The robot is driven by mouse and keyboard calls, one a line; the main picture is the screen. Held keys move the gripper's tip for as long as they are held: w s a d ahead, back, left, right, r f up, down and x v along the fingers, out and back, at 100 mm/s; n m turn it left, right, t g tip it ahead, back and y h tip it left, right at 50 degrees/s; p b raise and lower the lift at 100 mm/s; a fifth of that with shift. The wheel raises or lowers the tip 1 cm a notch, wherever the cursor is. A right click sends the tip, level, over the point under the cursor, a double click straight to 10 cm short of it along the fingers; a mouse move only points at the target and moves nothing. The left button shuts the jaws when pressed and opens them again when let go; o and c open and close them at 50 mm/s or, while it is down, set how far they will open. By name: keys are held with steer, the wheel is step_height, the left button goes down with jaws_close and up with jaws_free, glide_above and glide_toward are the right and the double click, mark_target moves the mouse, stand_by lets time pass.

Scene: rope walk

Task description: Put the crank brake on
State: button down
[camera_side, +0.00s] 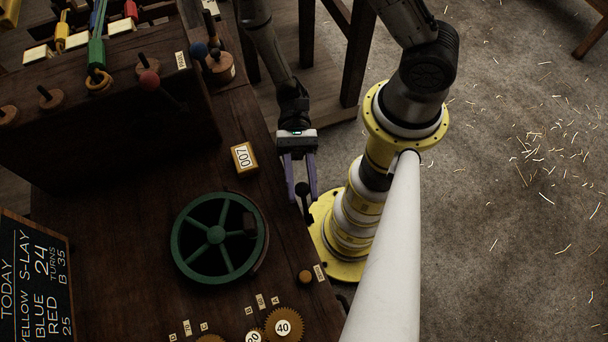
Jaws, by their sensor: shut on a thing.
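My gripper (302,184) reaches down at the right edge of the dark wooden bench. Its two purple fingers are shut on a small dark knobbed lever (306,207), whose lower part shows below the fingertips. The lever stands right of the green spoked crank wheel (178,246). A dark curved piece (257,258) lies along the right side of the wheel rim; I cannot tell whether it touches. Which part is the brake cannot be read from a label here.
A round wooden knob (305,277) and brass gears (284,325) sit at the lower right. A chalkboard (36,275) is at left.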

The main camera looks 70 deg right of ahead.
steer(key=shift+w+f, duration=0.2)
steer(key=c, duration=0.5)
jaws_free()
steer(key=shift+r, duration=0.1)
steer(key=shift+c, duration=0.2)
steer(key=shift+d, duration=0.1)
steer(key=v, duration=1.3)
steer(key=shift+d, duration=0.3)
steer(key=shift+w, duration=0.1)
